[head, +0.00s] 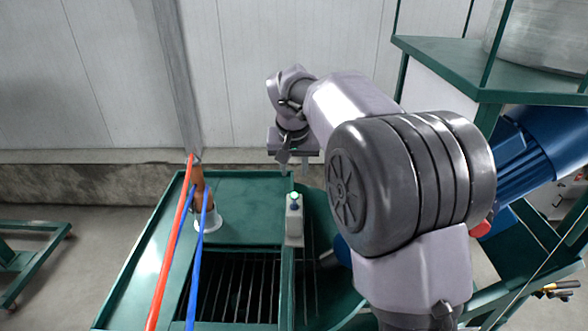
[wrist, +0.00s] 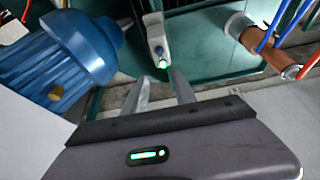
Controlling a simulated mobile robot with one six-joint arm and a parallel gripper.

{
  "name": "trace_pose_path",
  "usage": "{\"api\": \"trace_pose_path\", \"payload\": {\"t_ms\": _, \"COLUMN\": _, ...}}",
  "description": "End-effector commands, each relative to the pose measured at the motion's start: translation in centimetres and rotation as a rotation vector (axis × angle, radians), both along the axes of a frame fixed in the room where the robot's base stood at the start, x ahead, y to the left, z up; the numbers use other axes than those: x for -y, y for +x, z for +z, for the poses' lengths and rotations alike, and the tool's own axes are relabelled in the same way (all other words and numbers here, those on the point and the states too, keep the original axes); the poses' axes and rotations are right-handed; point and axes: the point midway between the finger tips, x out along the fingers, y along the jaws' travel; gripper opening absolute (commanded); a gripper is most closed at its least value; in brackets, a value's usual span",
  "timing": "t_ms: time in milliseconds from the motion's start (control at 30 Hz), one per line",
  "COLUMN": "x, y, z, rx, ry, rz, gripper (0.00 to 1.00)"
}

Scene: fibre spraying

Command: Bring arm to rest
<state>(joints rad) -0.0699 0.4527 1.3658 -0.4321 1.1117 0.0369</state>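My arm reaches forward over the green machine table (head: 240,182) in the head view. My gripper (head: 294,168) is above the table's far edge. In the wrist view my gripper (wrist: 160,80) has its two fingers apart, with nothing visible between them. A small grey control box with a green-lit button (head: 294,220) stands on the table below and nearer than the gripper. The box also shows in the wrist view (wrist: 155,32), just beyond the fingertips. I cannot tell whether a finger touches it.
A copper-coloured spray nozzle (head: 198,190) with a red hose (head: 172,240) and a blue hose (head: 196,265) stands on the table, left of the box. A blue motor (head: 545,145) and a green frame (head: 450,65) crowd the right side. A pale wall (head: 90,70) rises behind.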

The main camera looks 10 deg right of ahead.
Motion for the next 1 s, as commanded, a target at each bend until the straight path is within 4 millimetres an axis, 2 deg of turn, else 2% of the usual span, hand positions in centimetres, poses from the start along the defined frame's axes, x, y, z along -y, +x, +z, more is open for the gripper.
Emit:
{"api": "trace_pose_path", "payload": {"t_ms": 67, "x": 0.0, "y": -0.2, "z": 0.0, "rx": 0.001, "ry": 0.002, "rz": 0.000, "gripper": 0.33}}
{"api": "trace_pose_path", "payload": {"t_ms": 167, "x": 0.0, "y": -2.7, "z": -0.1, "rx": 0.012, "ry": 0.024, "rz": -0.006, "gripper": 0.33}}
{"api": "trace_pose_path", "payload": {"t_ms": 267, "x": -0.1, "y": -9.1, "z": -0.8, "rx": 0.032, "ry": 0.080, "rz": -0.021, "gripper": 0.33}}
{"api": "trace_pose_path", "payload": {"t_ms": 300, "x": -0.2, "y": -12.2, "z": -1.5, "rx": 0.042, "ry": 0.107, "rz": -0.028, "gripper": 0.33}}
{"api": "trace_pose_path", "payload": {"t_ms": 367, "x": -0.5, "y": -17.0, "z": -3.0, "rx": 0.058, "ry": 0.147, "rz": -0.039, "gripper": 0.33}}
{"api": "trace_pose_path", "payload": {"t_ms": 400, "x": -0.6, "y": -20.1, "z": -4.4, "rx": 0.068, "ry": 0.174, "rz": -0.048, "gripper": 0.33}}
{"api": "trace_pose_path", "payload": {"t_ms": 500, "x": -1.2, "y": -27.1, "z": -8.4, "rx": 0.092, "ry": 0.234, "rz": -0.067, "gripper": 0.33}}
{"api": "trace_pose_path", "payload": {"t_ms": 600, "x": -1.8, "y": -32.1, "z": -12.3, "rx": 0.111, "ry": 0.278, "rz": -0.084, "gripper": 0.33}}
{"api": "trace_pose_path", "payload": {"t_ms": 700, "x": -2.2, "y": -34.9, "z": -14.9, "rx": 0.122, "ry": 0.307, "rz": -0.094, "gripper": 0.33}}
{"api": "trace_pose_path", "payload": {"t_ms": 767, "x": -2.3, "y": -35.8, "z": -15.7, "rx": 0.126, "ry": 0.315, "rz": -0.097, "gripper": 0.33}}
{"api": "trace_pose_path", "payload": {"t_ms": 1000, "x": -2.4, "y": -36.2, "z": -15.8, "rx": 0.126, "ry": 0.321, "rz": -0.098, "gripper": 0.33}}
